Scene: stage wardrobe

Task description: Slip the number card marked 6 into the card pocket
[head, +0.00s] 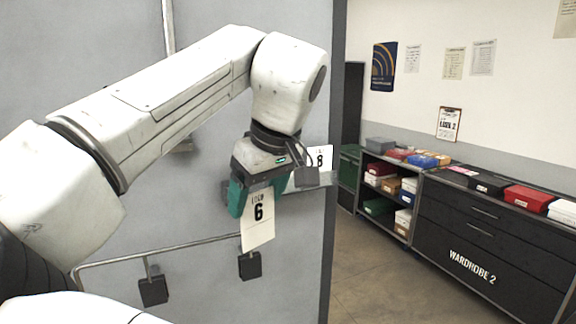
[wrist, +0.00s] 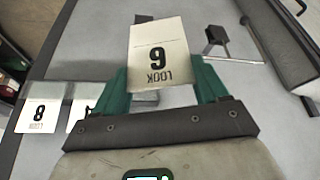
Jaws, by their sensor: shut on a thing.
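The number card marked 6 (head: 258,226) is a white card reading LOOK 6. My gripper (head: 259,196), with green fingers, is shut on its upper end, and the card hangs down in front of the grey panel, slightly tilted. In the wrist view the card (wrist: 158,50) shows upside down beyond the fingers of my gripper (wrist: 160,86). I cannot clearly pick out the card pocket in either view.
A card marked 8 (head: 319,158) stands on a small ledge (head: 322,180) just right of my gripper. A metal rail (head: 185,246) with black blocks (head: 153,291) runs below. A dark drawer unit (head: 490,235) and open floor (head: 385,265) lie to the right.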

